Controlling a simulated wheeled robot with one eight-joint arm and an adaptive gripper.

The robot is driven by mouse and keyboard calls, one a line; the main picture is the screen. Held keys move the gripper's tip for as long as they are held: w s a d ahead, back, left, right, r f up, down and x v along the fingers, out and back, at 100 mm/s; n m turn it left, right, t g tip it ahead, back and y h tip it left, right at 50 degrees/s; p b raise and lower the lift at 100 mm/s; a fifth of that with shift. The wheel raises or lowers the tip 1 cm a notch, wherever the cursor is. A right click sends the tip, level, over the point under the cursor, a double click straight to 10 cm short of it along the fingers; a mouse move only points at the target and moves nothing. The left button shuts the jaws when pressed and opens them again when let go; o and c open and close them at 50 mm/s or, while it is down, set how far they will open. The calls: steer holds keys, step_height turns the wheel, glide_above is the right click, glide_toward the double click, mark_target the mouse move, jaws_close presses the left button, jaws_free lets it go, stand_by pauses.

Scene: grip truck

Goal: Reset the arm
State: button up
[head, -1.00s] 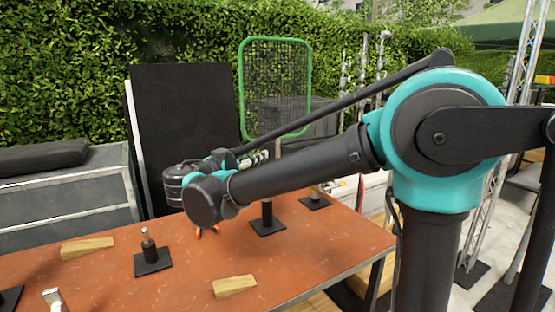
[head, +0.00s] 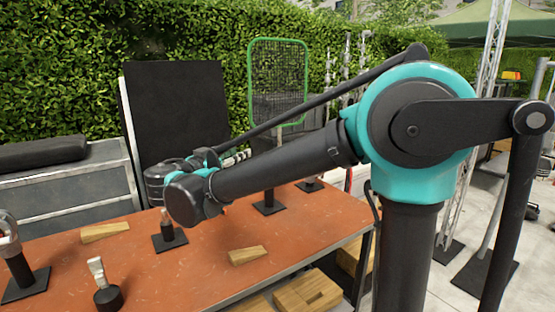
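My arm reaches left from its teal shoulder joint (head: 418,130), and its dark forearm slopes down over the orange-brown table (head: 310,238). The wrist end (head: 182,200) of my arm hangs above the table's back middle. The fingers of my gripper are hidden behind the wrist, so I cannot see their opening or whether they hold anything.
On the table are wooden wedges (head: 248,255) (head: 105,232), a short post on a black base (head: 170,238), taller stands (head: 268,200) and a metal-topped piece (head: 105,285). Wooden blocks (head: 307,293) lie low in front. A black panel (head: 178,105) stands behind.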

steer(key=d+f+n+g+y, duration=0.1)
steer(key=d+f+g, duration=0.3)
steer(key=d+f, duration=0.6)
steer(key=d+f+n+g, duration=0.25)
steer(key=d+f, duration=0.55)
steer(key=d, duration=0.4)
steer(key=s+d+f+n+g+y, duration=0.1)
steer(key=s+d+f+y, duration=0.3)
steer(key=s+f, duration=0.4)
steer(key=s+d+f+n+g+y, duration=0.1)
steer(key=s+d+f+g+y, duration=0.2)
steer(key=s+f, duration=0.6)
steer(key=shift+d+f+g+y, duration=0.35)
steer(key=shift+d+f+y, duration=0.1)
steer(key=shift+d, duration=0.75)
